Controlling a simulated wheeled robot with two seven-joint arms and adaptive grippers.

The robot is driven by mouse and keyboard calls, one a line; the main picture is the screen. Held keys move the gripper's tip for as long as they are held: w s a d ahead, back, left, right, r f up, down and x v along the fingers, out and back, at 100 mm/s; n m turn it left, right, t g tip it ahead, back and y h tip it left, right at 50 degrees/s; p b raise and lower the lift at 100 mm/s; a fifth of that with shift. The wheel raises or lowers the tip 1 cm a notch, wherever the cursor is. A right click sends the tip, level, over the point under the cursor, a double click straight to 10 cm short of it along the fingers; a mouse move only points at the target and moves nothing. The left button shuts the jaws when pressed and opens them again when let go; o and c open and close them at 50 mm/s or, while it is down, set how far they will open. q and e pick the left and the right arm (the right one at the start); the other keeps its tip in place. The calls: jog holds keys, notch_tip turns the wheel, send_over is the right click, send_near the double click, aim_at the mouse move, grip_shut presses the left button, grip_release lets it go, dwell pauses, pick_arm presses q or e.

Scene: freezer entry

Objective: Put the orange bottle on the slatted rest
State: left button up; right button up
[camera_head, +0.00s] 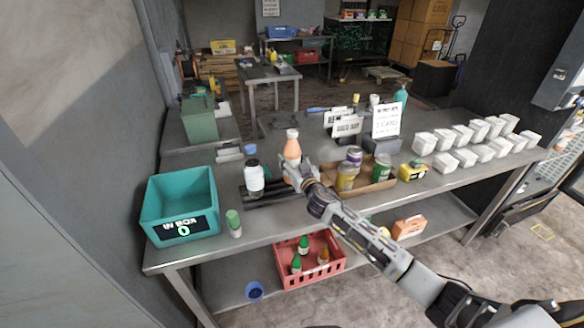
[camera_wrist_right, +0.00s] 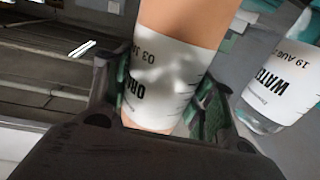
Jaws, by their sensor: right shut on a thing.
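The orange bottle (camera_head: 292,146), with a white cap and a white label, is upright in the head view. My right gripper (camera_head: 298,172) is shut on it, and the wrist view shows the fingers on either side of its label (camera_wrist_right: 165,85). The dark slatted rest (camera_head: 265,201) lies on the table, just below and left of the gripper. The bottle's base is hidden by the gripper in the head view, so I cannot tell whether it touches the rest. Slats (camera_wrist_right: 40,75) show at the left of the wrist view. My left gripper is not in view.
A white-labelled water bottle (camera_head: 254,178) stands at the rest's left side, close to the held bottle. A teal bin (camera_head: 157,212) and a green-capped bottle (camera_head: 234,224) are further left. A cardboard tray (camera_head: 372,187) with cans is close on the right.

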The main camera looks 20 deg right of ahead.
jog(key=shift+f, duration=1.25)
jog(key=shift+f+b, duration=0.15)
jog(key=shift+b, duration=0.25)
jog(key=o, duration=1.4)
jog(key=shift+o, duration=0.2)
jog(key=shift+s+d, duration=0.15)
jog(key=shift+s, duration=1.25)
jog(key=shift+s+d, duration=0.1)
jog(key=shift+s, duration=1.25)
jog(key=s+b, duration=0.1)
jog(key=s, duration=0.5)
jog(key=shift+s+d, duration=0.25)
jog(key=shift+d, duration=0.15)
